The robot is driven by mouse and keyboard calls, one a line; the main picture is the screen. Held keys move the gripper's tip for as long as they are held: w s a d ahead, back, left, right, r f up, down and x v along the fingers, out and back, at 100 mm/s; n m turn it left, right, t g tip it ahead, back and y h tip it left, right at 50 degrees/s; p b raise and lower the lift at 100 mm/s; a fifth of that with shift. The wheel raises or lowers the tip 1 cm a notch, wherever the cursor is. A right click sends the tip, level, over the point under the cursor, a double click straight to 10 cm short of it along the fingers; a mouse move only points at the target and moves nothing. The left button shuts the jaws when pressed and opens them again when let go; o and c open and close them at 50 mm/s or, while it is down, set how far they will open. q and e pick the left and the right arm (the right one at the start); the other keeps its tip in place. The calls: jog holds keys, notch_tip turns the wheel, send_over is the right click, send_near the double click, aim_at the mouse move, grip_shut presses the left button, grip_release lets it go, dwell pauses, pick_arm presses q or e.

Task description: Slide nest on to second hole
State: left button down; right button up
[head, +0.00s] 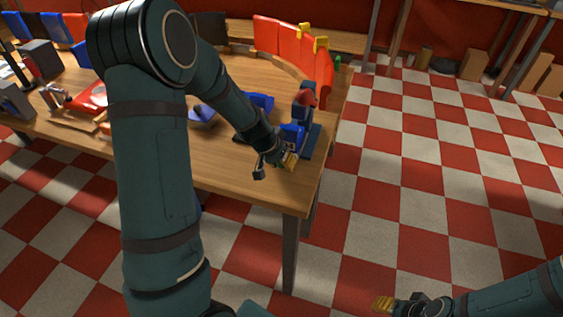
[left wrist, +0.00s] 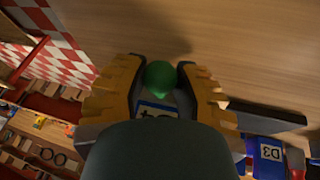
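My left gripper (head: 287,162) is low over the near right corner of the wooden table. In the left wrist view its yellow-padded fingers (left wrist: 160,72) close on both sides of a round green knob (left wrist: 160,77). A blue label with white lettering (left wrist: 158,108) shows just behind the knob; the part is mostly hidden by the gripper. A blue block marked D3 (left wrist: 268,155) shows at the right of the wrist view. I cannot tell which part is the nest. My right gripper (head: 385,303) hangs over the floor.
Blue parts (head: 260,102) lie behind my left forearm on the wooden table (head: 250,180). Tall curved red panels with yellow tops (head: 280,45) stand at the back right. A red part (head: 92,97) and other items crowd the left side. The checkered floor (head: 430,180) to the right is clear.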

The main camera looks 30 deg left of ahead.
aim_at(298, 170)
pick_arm(q)
jog(key=shift+w+d+p, duration=0.2)
jog(key=shift+w+d, duration=0.05)
jog(key=shift+d, duration=0.7)
jog(key=shift+w+d+p, duration=0.15)
jog(key=shift+w+d, duration=0.05)
jog(key=shift+d, duration=0.7)
jog(key=c, duration=0.6)
grip_release()
jog(key=shift+d, duration=0.1)
jog(key=shift+c, duration=0.2)
jog(key=v, duration=1.2)
